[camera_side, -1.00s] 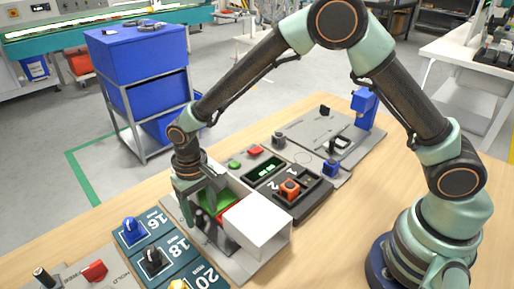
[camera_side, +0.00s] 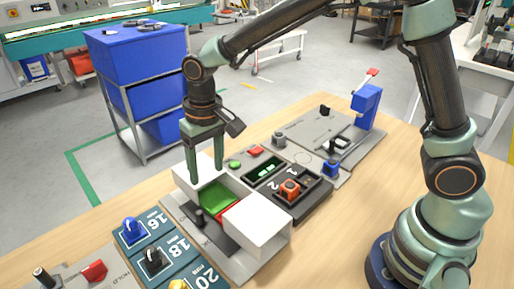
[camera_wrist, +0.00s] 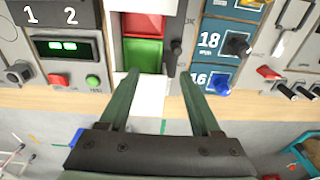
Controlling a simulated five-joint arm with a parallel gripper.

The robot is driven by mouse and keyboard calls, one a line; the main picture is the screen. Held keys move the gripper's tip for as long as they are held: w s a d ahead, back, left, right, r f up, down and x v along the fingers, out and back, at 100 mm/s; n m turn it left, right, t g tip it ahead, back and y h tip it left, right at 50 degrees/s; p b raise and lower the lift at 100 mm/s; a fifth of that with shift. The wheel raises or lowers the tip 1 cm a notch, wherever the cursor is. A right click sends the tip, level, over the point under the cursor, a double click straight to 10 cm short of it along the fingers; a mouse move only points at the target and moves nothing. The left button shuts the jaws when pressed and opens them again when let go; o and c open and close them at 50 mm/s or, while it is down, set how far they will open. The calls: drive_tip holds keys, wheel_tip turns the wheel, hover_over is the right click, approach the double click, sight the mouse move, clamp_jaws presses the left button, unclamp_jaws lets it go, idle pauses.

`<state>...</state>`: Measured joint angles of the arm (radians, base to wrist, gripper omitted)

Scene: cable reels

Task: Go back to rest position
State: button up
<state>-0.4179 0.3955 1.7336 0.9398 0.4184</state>
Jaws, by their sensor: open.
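My gripper (camera_side: 206,172) is open and empty, its two green fingers pointing down over the white box (camera_side: 262,228). The fingertips are just above the box's far part, and I cannot tell their exact clearance. Inside the box are a green block (camera_side: 218,199) and a red part beside it, partly hidden by the white front block. A small dark lever (camera_side: 200,217) stands at the box's left side. In the wrist view my gripper (camera_wrist: 160,76) shows its fingers apart, with the green block (camera_wrist: 143,54) and the red part (camera_wrist: 143,23) ahead of them.
A panel of numbered switches (camera_side: 152,259) lies left of the box. A black tray with an orange part (camera_side: 289,187) and a lit green display (camera_side: 265,171) are to its right. A blue press (camera_side: 366,104) stands at the back right. Bare wood table lies in front.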

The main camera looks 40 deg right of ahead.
drive_tip(key=s+d+r+t, duration=0.2)
drive_tip(key=s+d+r, duration=0.3)
drive_tip(key=d, duration=0.4)
drive_tip(key=s+d+r+t, duration=0.2)
drive_tip(key=s+d+r, duration=0.4)
drive_tip(key=d, duration=0.3)
drive_tip(key=shift+s+t, duration=0.4)
drive_tip(key=shift+s, duration=0.25)
drive_tip(key=shift+w, duration=0.1)
drive_tip(key=c, duration=0.9)
drive_tip(key=shift+w+a, duration=0.25)
drive_tip(key=shift+a, duration=0.1)
clamp_jaws()
drive_tip(key=w+a+f+g, duration=0.2)
drive_tip(key=w+a+f, duration=0.4)
drive_tip(key=a, duration=0.5)
drive_tip(key=w+a+f+g, duration=0.3)
drive_tip(key=a+f, duration=0.5)
drive_tip(key=a, duration=0.2)
drive_tip(key=shift+w+f, duration=0.15)
drive_tip(key=shift+f, duration=3.95)
